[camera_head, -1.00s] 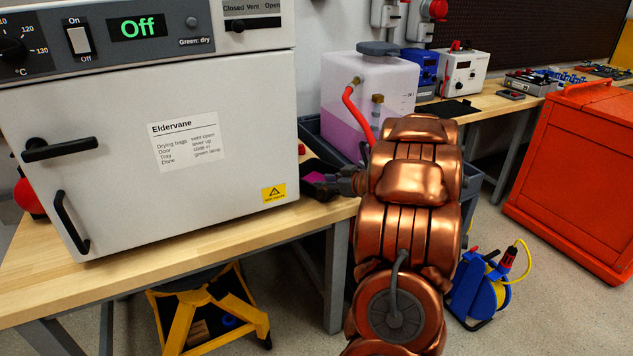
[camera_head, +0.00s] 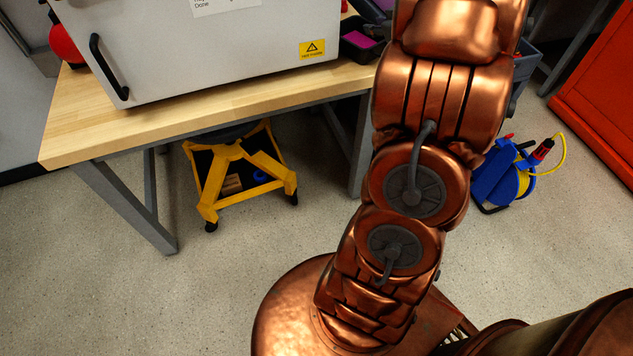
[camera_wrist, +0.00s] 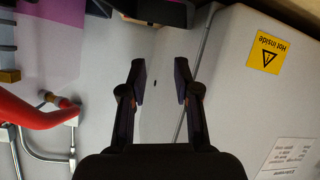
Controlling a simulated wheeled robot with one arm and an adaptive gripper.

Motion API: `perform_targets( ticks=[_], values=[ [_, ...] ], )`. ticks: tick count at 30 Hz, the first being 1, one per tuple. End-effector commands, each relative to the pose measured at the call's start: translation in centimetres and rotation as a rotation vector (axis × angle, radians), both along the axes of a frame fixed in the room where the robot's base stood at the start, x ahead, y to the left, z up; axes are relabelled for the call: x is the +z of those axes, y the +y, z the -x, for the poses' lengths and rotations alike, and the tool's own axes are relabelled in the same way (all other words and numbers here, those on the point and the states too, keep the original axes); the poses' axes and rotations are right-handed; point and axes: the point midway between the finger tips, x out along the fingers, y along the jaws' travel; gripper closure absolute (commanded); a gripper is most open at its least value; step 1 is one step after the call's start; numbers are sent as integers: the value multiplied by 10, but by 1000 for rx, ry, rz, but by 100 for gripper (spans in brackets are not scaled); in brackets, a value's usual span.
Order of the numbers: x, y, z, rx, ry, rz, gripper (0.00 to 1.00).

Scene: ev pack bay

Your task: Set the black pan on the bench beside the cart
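A black pan (camera_head: 359,47) with a magenta piece in it sits on the wooden bench (camera_head: 215,103), beside the right side of the white oven (camera_head: 210,50). A dark edge that looks like this pan (camera_wrist: 155,11) shows at the top of the wrist view. My gripper (camera_wrist: 160,82) is open and empty in the wrist view. Its two fingers are apart with only a pale wall behind them, and the pan's edge lies beyond the fingertips. In the head view my arm hides most of the gripper. A grey-blue cart (camera_head: 524,66) shows partly behind my arm at right.
A yellow wheeled stand (camera_head: 240,172) is under the bench. A blue cable reel (camera_head: 502,180) stands on the floor at right, near an orange cabinet (camera_head: 603,90). A red hose (camera_wrist: 40,115) and metal tubing are left of the gripper. The front floor is clear.

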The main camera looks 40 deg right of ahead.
Motion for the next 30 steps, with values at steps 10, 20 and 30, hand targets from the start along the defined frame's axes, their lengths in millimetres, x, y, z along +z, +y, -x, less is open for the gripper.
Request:
perform_targets(
  ticks=[10,20,30],
  values=[
    [35,45,-6,-278,171,114,69],
    [13,149,53,-417,452,20,69],
    [-32,312,168,-325,881,-167,69]
  ],
)
